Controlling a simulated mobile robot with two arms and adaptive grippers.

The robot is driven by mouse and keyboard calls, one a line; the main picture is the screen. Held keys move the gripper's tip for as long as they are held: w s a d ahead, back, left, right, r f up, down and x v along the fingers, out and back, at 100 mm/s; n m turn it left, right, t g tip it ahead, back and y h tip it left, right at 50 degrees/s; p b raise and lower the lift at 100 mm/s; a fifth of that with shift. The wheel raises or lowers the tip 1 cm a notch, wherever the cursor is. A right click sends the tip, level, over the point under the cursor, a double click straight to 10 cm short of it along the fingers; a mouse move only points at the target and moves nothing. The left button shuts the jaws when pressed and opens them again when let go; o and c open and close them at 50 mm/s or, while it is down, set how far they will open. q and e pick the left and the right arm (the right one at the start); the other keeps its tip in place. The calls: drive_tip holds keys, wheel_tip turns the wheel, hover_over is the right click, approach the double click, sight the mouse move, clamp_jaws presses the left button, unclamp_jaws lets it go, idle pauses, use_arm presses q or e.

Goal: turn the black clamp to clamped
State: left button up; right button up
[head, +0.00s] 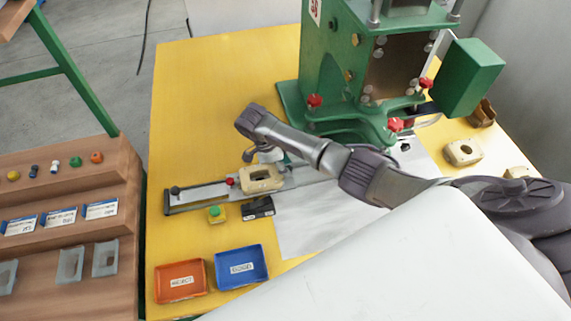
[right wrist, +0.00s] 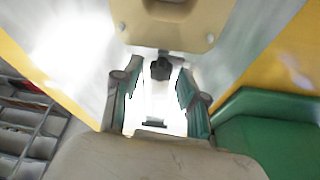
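In the right wrist view a black clamp knob (right wrist: 160,68) stands beside the edge of a beige moulded part (right wrist: 205,22). The knob lies between the lines of my right gripper's (right wrist: 158,88) two green-padded fingers, which are apart with a gap on both sides of it. In the head view my right gripper (head: 270,157) hangs just behind the beige part (head: 262,179) on the metal rail fixture (head: 205,193). The knob is hidden there by the gripper. I cannot tell how far the clamp is turned. My left gripper is not in view.
A green press (head: 335,75) with red knobs stands behind. A black object (head: 258,208) and a green button box (head: 215,213) sit in front of the fixture. Orange (head: 180,270) and blue (head: 241,256) trays lie at the front. More beige parts (head: 463,152) lie right.

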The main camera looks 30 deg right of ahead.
clamp_jaws()
drive_tip(key=shift+r+n+p, duration=0.15)
drive_tip(key=shift+n+p, duration=0.15)
drive_tip(key=shift+p, duration=0.35)
drive_tip(key=n+p, duration=0.1)
drive_tip(key=n+t+p, duration=0.1)
drive_tip(key=p, duration=0.1)
drive_tip(key=n+p, duration=0.1)
drive_tip(key=shift+s+a+n+t, duration=0.1)
drive_tip(key=shift+s+n+t, duration=0.15)
drive_tip(key=shift+n+t, duration=0.05)
drive_tip(key=n+t+p, duration=0.1)
drive_tip(key=n+p, duration=0.1)
drive_tip(key=n, duration=0.1)
drive_tip(key=shift+p, duration=0.4)
drive_tip(key=shift+s+n+t+p, duration=0.1)
drive_tip(key=shift+n+t+p, duration=0.35)
drive_tip(key=shift+n, duration=0.35)
drive_tip(key=shift+f, duration=0.2)
drive_tip(key=shift+o, duration=1.8)
unclamp_jaws()
